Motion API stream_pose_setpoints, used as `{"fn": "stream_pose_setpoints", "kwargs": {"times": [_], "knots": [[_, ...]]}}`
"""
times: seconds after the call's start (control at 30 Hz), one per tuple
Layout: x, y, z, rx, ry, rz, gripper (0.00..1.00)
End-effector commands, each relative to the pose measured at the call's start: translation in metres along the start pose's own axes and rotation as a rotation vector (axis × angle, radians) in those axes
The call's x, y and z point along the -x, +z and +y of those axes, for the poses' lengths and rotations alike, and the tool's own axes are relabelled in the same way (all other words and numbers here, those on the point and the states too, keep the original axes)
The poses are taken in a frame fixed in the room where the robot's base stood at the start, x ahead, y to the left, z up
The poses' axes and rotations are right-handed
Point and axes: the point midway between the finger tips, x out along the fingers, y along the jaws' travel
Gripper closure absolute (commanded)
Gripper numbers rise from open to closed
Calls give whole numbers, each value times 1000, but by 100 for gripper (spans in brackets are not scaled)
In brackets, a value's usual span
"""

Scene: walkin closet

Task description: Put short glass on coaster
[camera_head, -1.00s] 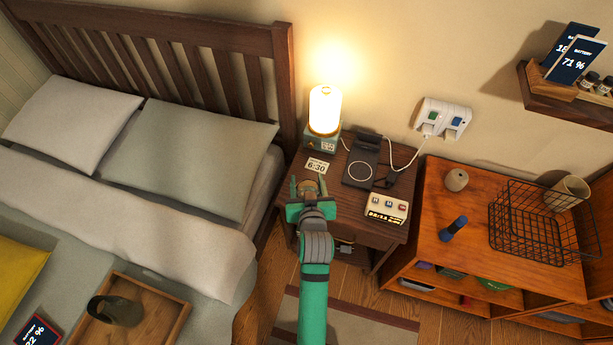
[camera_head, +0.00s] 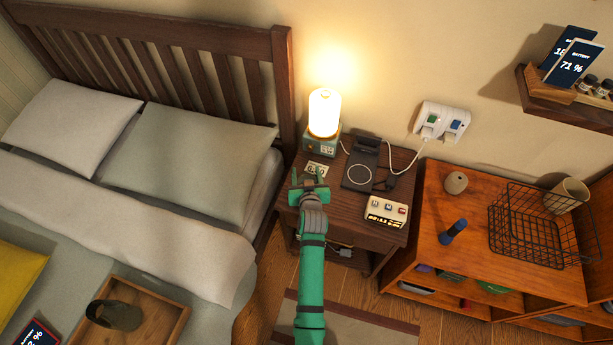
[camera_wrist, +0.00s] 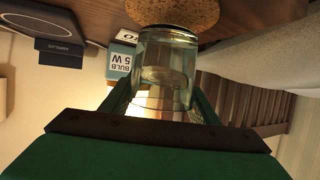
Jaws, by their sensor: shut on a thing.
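My gripper (camera_head: 308,181) is over the front left part of the dark wooden nightstand (camera_head: 345,215). In the wrist view my gripper (camera_wrist: 162,100) has its two green fingers on either side of a short clear glass (camera_wrist: 165,62) and is shut on it. A round cork coaster (camera_wrist: 178,12) shows at the top of the wrist view, right by the end of the glass. I cannot tell whether glass and coaster touch. In the head view I cannot make out the glass or coaster at my gripper.
A lit lamp (camera_head: 324,112) stands behind my gripper, with a small card (camera_head: 321,170) before it. A dark charging stand (camera_head: 362,168) and a small clock (camera_head: 387,212) are to the right. The bed (camera_head: 232,215) is close on the left.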

Motion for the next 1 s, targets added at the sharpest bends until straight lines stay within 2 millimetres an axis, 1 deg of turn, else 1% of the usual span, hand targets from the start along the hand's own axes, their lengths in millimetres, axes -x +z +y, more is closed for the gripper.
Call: {"fn": "stream_pose_setpoints", "kwargs": {"times": [0.03, 0.13, 0.57, 0.6, 0.63, 0.67, 1.0], "knots": [[-2, 6, 0, -1, 0, -1, 77], [-6, 13, 0, -2, 0, 0, 77], [-7, 17, 2, -2, 3, 2, 77], [-7, 18, 2, -2, 3, 1, 38], [-7, 18, 3, -2, 3, 1, 31], [-7, 18, 3, -2, 3, 0, 26], [-6, 16, 3, -2, 3, 1, 26]]}}
